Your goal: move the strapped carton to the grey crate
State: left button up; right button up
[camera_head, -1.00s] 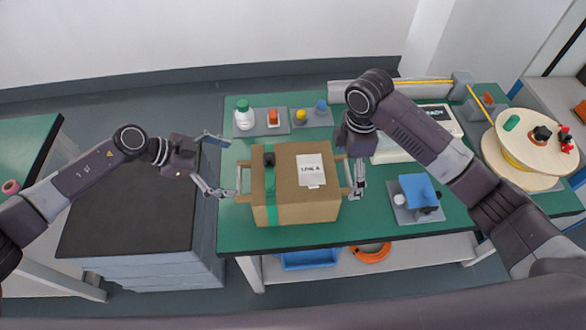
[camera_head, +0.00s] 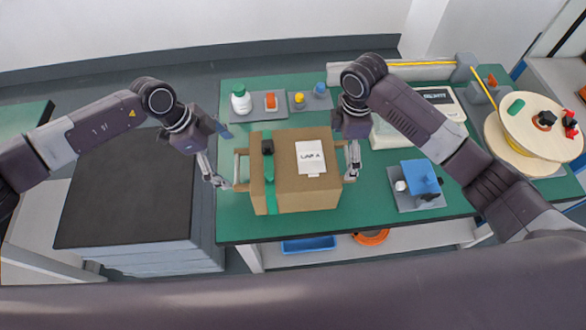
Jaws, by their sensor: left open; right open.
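The strapped carton (camera_head: 300,192) is a brown box with a green strap, a dark buckle and a white label on top. My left gripper (camera_head: 220,182) is open just left of the left handle (camera_head: 241,168); contact cannot be told. My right gripper (camera_head: 352,172) is open beside the right handle, which it partly hides. A grey box-like unit with a dark top (camera_head: 125,195) stands left of the table; it may be the grey crate, but I cannot tell.
Behind the carton are trays with a white bottle (camera_head: 241,99) and small parts. To the right are a blue device (camera_head: 420,178), a pale instrument (camera_head: 440,101) and a large wooden reel (camera_head: 530,140). A blue bin (camera_head: 308,245) sits on the lower shelf.

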aim_at(238, 168)
pick_arm(q)
jog(key=shift+x, duration=2.65)
pick_arm(e)
jog(key=shift+f, duration=2.6)
pick_arm(q)
jog(key=shift+c, duration=0.4)
pick_arm(e)
jog(key=shift+c, duration=0.4)
pick_arm(q)
jog(key=shift+r, duration=0.1)
jog(key=c, duration=1.7)
pick_arm(e)
jog(key=c, duration=1.7)
pick_arm(q)
jog(key=shift+c, duration=0.2)
pick_arm(e)
jog(key=shift+r, duration=0.1)
jog(key=shift+c, duration=0.2)
